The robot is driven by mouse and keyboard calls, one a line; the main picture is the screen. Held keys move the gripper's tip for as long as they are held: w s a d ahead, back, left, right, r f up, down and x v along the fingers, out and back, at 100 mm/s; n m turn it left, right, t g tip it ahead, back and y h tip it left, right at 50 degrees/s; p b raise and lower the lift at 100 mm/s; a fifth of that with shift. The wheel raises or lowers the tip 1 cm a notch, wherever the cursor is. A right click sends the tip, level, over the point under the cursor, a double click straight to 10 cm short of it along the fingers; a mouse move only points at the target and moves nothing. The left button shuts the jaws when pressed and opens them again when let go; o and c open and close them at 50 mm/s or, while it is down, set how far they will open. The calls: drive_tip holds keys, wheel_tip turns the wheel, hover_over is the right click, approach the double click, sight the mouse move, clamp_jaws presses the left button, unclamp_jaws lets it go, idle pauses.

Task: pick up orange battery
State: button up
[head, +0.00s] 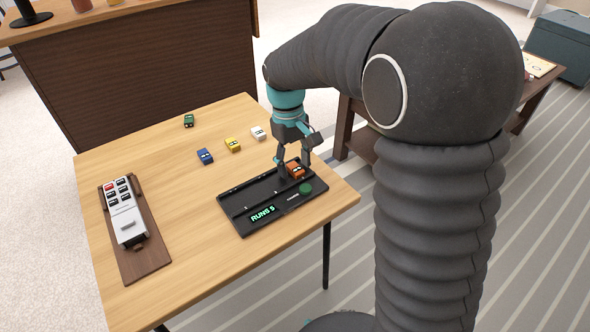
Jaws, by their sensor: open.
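The only small orange piece on the table (130,170) is a blocky orange item (296,171) with dark markings. It looks more like a toy car than a plain battery, and it is too small to be sure. It sits at the far right end of a black tray-like device (238,213) with a lit green "RUNS 5" display. My gripper (293,165) points down over this item with its fingers apart, one on the left and one behind right. The fingers partly hide it, and I cannot tell whether they touch it.
Similar small white (258,132), yellow (232,145), blue (205,156) and green (188,120) pieces lie left of my gripper. A white keypad device (124,215) rests on a wooden board (150,262) at left. The table's middle is clear. A dark wood counter (140,75) stands behind.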

clamp_jaws()
drive_tip(key=shift+r, duration=0.1)
idle(0.3)
